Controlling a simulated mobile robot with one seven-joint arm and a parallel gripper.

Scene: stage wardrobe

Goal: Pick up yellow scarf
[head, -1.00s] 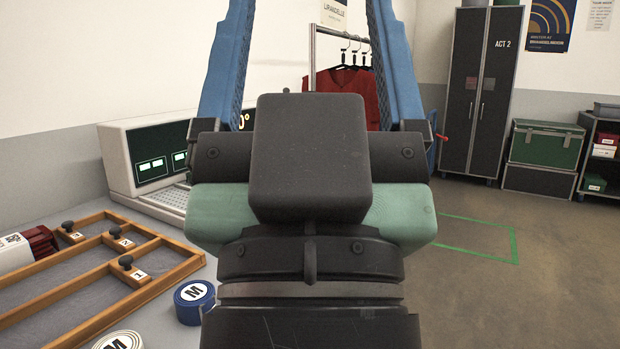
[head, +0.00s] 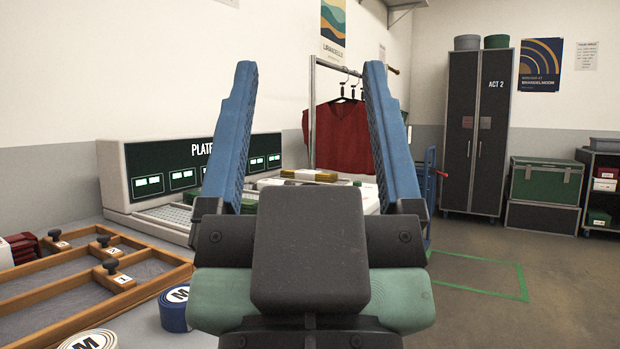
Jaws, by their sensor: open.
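My gripper (head: 310,78) is in the middle of the head view, its two blue fingers pointing up and spread wide apart with nothing between them. A yellow folded bundle with a white band (head: 308,175), which looks like the yellow scarf, lies beyond the gripper at the back of the counter. It shows between the fingers, just above my gripper's dark body, and is apart from them. Its lower part and surroundings are partly hidden by the gripper.
White and green bundles lie around the yellow one. A plate machine with green displays (head: 150,182) stands left. A wooden divided tray (head: 150,285), red bundles and a blue tape roll (head: 174,308) are at front left. Red garments (head: 344,138) hang behind.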

